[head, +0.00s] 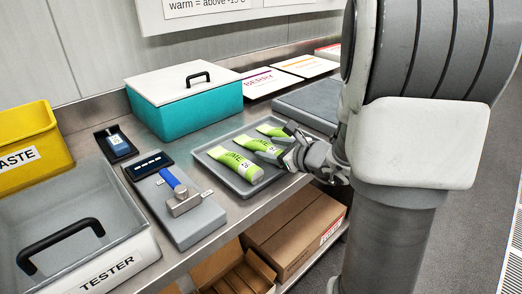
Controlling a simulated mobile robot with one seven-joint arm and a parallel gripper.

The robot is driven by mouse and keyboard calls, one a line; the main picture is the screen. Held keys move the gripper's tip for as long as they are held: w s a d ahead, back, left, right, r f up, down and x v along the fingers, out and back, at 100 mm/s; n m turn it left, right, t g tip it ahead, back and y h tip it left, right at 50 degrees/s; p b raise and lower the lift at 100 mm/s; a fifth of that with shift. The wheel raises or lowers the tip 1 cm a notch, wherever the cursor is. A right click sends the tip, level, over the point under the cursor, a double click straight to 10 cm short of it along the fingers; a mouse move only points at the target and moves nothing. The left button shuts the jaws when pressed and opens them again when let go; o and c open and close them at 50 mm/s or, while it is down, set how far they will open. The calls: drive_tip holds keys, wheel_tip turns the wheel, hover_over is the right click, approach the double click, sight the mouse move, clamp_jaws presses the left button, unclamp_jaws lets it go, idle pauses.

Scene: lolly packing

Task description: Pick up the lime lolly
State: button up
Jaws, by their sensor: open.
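Several lime-green lolly packs lie side by side on a grey tray on the steel counter. The nearest lime lolly (236,164) lies at the tray's left, with the middle one (256,145) and a far one (271,131) behind it. The tray (213,149) has a low rim. My gripper (292,146) is at the tray's right side, close to the right ends of the packs. It is open. I cannot tell whether its fingers touch a pack, and my arm hides part of the tray's right side.
A teal box with a white lid (186,101) stands behind the tray. A grey device with a blue handle (177,205) is left of it. A lidded TESTER bin (74,229) and a yellow waste bin (31,147) are further left. Cardboard boxes (295,232) sit below the counter.

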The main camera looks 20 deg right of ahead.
sight(268, 144)
drive_tip(key=x, duration=0.2)
drive_tip(key=shift+w+a+f, duration=0.1)
drive_tip(key=shift+w, duration=0.1)
clamp_jaws()
drive_tip(key=shift+r, duration=0.6)
drive_tip(key=r, duration=0.1)
drive_tip(key=r+p, duration=0.2)
drive_tip(key=r, duration=0.1)
drive_tip(key=shift+s+d, duration=0.1)
drive_tip(key=shift+d, duration=0.15)
drive_tip(key=s+d+r+p, duration=0.3)
drive_tip(key=s+d+r, duration=0.3)
drive_tip(key=s+d, duration=0.1)
drive_tip(key=shift+s+d, duration=0.35)
drive_tip(key=shift+d, duration=0.3)
